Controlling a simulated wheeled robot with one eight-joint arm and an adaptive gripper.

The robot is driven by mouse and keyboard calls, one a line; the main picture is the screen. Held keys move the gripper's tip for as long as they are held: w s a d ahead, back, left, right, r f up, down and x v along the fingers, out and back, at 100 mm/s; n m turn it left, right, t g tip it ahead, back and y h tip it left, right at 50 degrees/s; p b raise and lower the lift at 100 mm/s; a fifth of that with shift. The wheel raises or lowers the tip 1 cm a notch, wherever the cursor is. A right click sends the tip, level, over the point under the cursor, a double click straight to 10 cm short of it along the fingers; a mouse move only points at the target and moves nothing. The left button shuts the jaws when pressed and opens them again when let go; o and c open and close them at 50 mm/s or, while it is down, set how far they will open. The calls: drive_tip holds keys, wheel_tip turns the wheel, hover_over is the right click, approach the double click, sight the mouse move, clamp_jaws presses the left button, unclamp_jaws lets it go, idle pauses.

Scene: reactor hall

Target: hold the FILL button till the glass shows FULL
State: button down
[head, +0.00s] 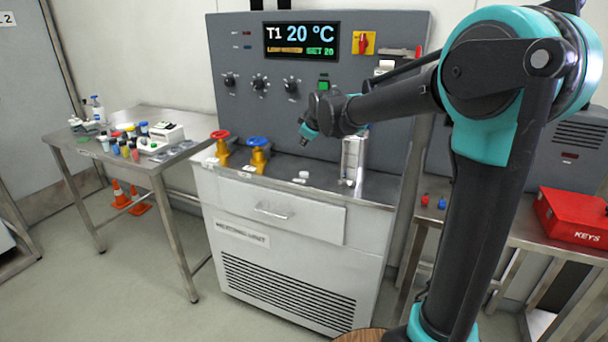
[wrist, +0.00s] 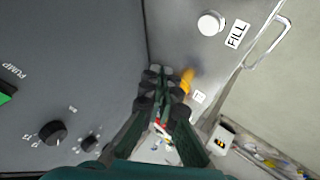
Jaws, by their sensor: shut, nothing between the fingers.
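The white round FILL button (wrist: 211,22) sits on the metal top of the grey unit, beside its FILL label (wrist: 237,34) in the wrist view. In the head view the button (head: 302,176) is on the worktop, below and clear of my gripper. My gripper (head: 306,136) is shut and empty above the worktop, in front of the panel. In the wrist view its fingers (wrist: 164,92) are together, apart from the button. A tall pale upright fixture (head: 352,158) stands right of the button, partly behind my arm; I cannot tell whether it is the glass, and no FULL reading is legible.
The display (head: 301,41) reads T1 20 °C, LOW WATER, SET 20. A red valve (head: 221,143) and a blue-handled valve (head: 258,153) stand left of the button. Knobs (head: 259,82) and a green button (head: 323,85) are on the panel. A red KEYS box (head: 572,215) is right.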

sight(305, 174)
drive_tip(key=shift+f, duration=4.4)
drive_tip(key=shift+f, duration=0.1)
drive_tip(key=shift+f, duration=0.3)
drive_tip(key=shift+f, duration=0.35)
idle(2.9)
